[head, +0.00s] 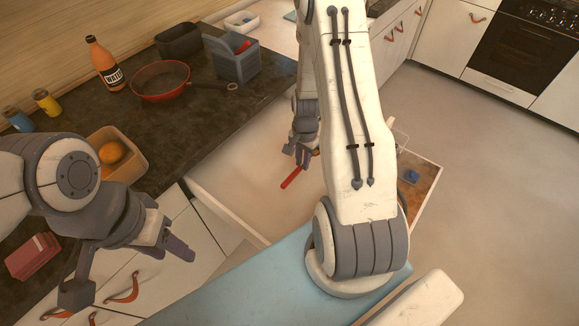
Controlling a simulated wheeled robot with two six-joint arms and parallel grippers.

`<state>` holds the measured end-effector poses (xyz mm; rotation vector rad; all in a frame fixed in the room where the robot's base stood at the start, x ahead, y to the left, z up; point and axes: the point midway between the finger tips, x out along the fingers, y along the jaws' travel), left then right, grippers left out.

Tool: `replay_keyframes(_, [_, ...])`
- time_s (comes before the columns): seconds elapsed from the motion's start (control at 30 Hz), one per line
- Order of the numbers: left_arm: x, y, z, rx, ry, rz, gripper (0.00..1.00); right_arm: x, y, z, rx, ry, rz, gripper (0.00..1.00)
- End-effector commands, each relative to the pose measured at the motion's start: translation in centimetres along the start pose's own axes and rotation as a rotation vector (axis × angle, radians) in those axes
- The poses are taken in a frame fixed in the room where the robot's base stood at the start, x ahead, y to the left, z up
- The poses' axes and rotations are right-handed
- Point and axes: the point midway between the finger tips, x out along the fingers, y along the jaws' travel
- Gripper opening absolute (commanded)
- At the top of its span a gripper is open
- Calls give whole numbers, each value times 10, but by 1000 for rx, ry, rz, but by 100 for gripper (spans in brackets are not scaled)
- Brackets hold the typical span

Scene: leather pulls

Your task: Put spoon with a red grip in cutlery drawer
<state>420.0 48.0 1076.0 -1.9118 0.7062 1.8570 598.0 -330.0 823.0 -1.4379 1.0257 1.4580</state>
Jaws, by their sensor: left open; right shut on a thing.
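The spoon's red grip (292,178) points down and left from my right gripper (305,152). My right gripper is shut on the spoon; the spoon's bowl is not distinguishable. It is held in front of the counter, left of my large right forearm. An open drawer with a wooden rim (429,196) shows right of that forearm, with a small blue thing inside. The forearm hides much of the area, so I cannot tell whether this is the cutlery drawer. My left gripper (128,272) is open and empty at the lower left, in front of the cabinet fronts.
The dark counter (195,125) holds an orange bottle (104,65), a red pan (160,81), a grey-blue caddy (232,62) and a box (123,160) with an orange fruit. A pale panel (225,210) juts out below. Grey floor (490,200) is clear at right.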

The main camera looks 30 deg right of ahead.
Motion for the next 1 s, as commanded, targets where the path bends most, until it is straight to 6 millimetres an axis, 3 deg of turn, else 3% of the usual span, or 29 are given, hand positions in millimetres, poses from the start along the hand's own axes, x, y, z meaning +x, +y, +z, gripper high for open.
replay_keyframes(0.1, [-6,0,0,0,0,0,49,12,-20,10,-5,-1,1,0])
replay_keyframes(0.27, [-7,0,0,0,0,0,49,21,-33,15,-4,0,0,0])
replay_keyframes(0.6, [-14,1,-1,0,0,0,49,59,-34,15,-3,-1,1,0])
replay_keyframes(1.0, [-10,1,-1,0,0,0,49,66,-34,15,-2,1,0,0])
